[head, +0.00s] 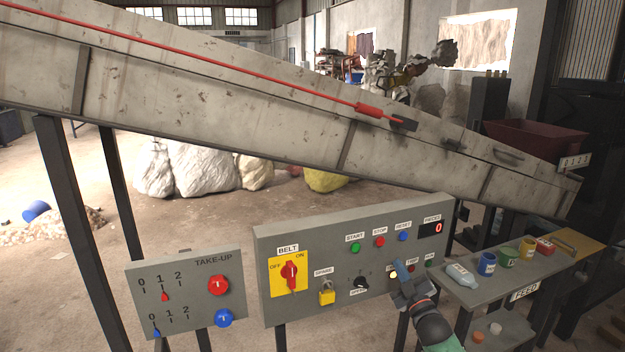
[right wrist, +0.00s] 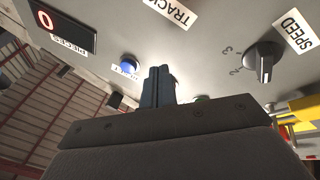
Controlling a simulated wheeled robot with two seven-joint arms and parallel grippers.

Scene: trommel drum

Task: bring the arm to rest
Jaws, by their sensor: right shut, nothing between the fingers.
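My right gripper (head: 400,270) is in front of the lower right part of the grey control panel (head: 300,240), its arm coming up from the bottom. Its blue-grey fingers are shut together with nothing between them. In the right wrist view the shut fingers (right wrist: 158,78) point toward the panel, between the blue button (right wrist: 129,65) and the speed knob (right wrist: 264,62). Whether the fingertips touch the panel I cannot tell. My left gripper is not in view.
The panel carries a red belt switch (head: 290,275), a yellow padlock (head: 327,296) and a display (head: 432,229) reading 0. A take-up panel (head: 190,265) stands left. The feed shelf (head: 480,295) at right holds a bottle (head: 461,274) and cups. The conveyor (head: 250,115) slopes above.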

